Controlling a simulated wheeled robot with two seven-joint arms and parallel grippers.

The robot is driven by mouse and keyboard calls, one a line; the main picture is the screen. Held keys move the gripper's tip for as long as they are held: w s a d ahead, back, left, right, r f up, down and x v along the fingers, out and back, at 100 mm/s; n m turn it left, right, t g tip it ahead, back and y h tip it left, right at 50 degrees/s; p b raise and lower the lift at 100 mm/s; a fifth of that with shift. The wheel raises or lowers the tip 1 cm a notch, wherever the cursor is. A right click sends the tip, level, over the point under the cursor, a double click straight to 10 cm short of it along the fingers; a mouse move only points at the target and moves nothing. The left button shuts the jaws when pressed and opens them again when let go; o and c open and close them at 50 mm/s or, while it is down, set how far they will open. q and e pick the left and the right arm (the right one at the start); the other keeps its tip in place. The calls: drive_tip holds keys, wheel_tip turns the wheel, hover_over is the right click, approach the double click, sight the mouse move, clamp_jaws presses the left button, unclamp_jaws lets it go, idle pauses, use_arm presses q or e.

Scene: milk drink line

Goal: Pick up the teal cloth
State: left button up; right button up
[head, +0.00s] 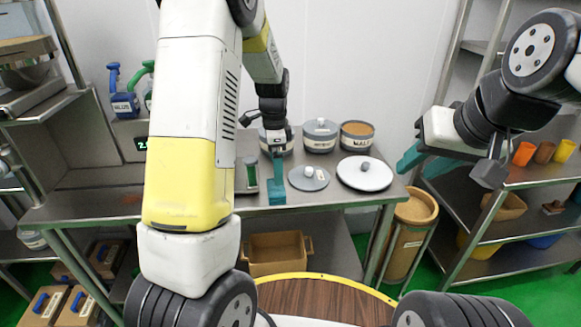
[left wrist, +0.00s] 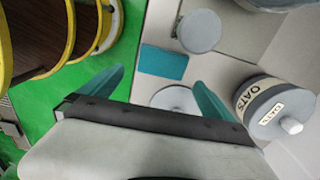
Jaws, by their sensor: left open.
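The teal cloth (head: 277,192) lies on the steel table near its front edge. In the left wrist view the cloth (left wrist: 163,61) is a flat rectangle just past and between my left fingertips. My left gripper (head: 278,168) is above the table, pointing down at the cloth. It is open and empty, and its two teal fingers stand apart in the left wrist view (left wrist: 159,78).
Several canisters stand behind, including one marked OATS (left wrist: 272,108). A small green-and-grey item (head: 250,174) stands left of the cloth.

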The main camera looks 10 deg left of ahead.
use_arm(q)
drive_tip(key=shift+w+f, duration=0.35)
drive_tip(key=shift+f, duration=0.45)
drive_tip(key=f, duration=0.6)
drive_tip(key=shift+s+a+f, duration=0.1)
drive_tip(key=shift+a+f, duration=0.1)
drive_tip(key=shift+f, duration=0.2)
drive_tip(key=c, duration=1)
drive_tip(key=shift+o, duration=0.2)
drive_tip(key=shift+r, duration=0.15)
drive_tip(key=shift+r, duration=0.6)
wheel_tip(320, 180, up, 2)
drive_tip(key=shift+r, duration=0.2)
drive_tip(key=s+d+r, duration=0.1)
drive_tip(key=s+d, duration=0.1)
drive_tip(key=s, duration=1.4)
